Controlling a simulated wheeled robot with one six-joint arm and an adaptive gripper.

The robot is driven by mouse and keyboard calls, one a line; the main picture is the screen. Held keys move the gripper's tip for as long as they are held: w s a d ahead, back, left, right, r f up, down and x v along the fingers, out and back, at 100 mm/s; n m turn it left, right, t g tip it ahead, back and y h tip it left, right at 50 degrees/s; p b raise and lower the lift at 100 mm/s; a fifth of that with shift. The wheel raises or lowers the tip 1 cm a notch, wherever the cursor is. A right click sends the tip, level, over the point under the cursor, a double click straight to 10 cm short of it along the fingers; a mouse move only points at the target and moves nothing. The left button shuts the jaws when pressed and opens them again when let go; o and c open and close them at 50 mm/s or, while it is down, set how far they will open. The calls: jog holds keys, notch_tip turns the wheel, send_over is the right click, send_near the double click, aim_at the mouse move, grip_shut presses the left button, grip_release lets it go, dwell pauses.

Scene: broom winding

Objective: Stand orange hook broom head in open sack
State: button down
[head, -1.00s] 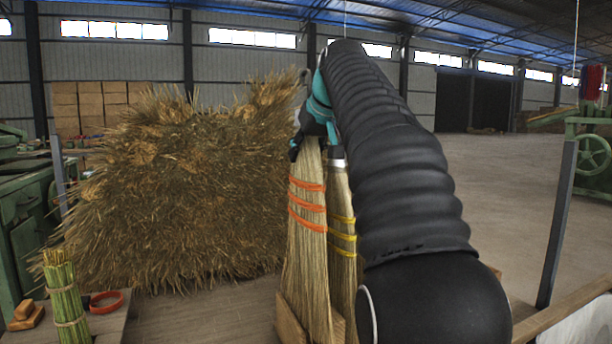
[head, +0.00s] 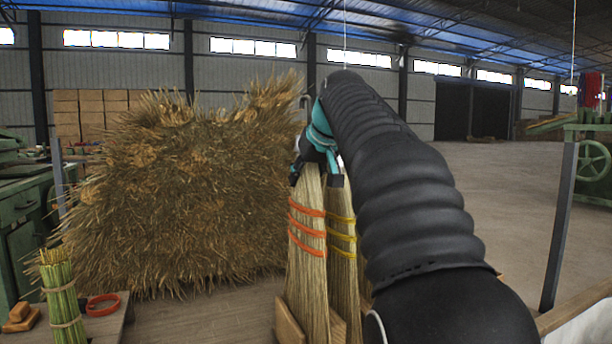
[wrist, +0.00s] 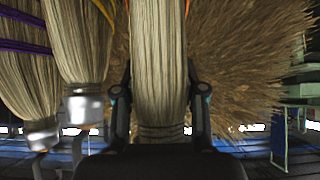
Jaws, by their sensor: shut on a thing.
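The broom head with orange bindings (head: 307,240) hangs upright, bristles down, in the middle of the head view. My gripper (wrist: 159,95) is shut on its narrow bound neck, and the head also fills the middle of the wrist view (wrist: 158,60). In the head view my gripper (head: 318,165) is partly hidden by my arm. A hook (head: 304,101) shows just above the gripper; whether it belongs to this head I cannot tell. I cannot make out an open sack in these frames.
A yellow-bound broom head (head: 342,235) is close behind on the right; it shows in the wrist view (wrist: 83,50) beside a purple-bound one (wrist: 27,75). A wooden block (head: 288,325) is below. A large straw pile (head: 180,200) is behind. A green stalk bundle (head: 62,300) stands at left.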

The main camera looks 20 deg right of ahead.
jog(key=shift+f, duration=0.2)
jog(key=c, duration=0.7)
grip_release()
jog(key=shift+o, duration=0.2)
jog(key=shift+f, duration=0.1)
jog(key=shift+r, duration=0.45)
jog(key=p+v, duration=0.2)
jog(key=v, duration=1)
jog(key=shift+r, duration=0.15)
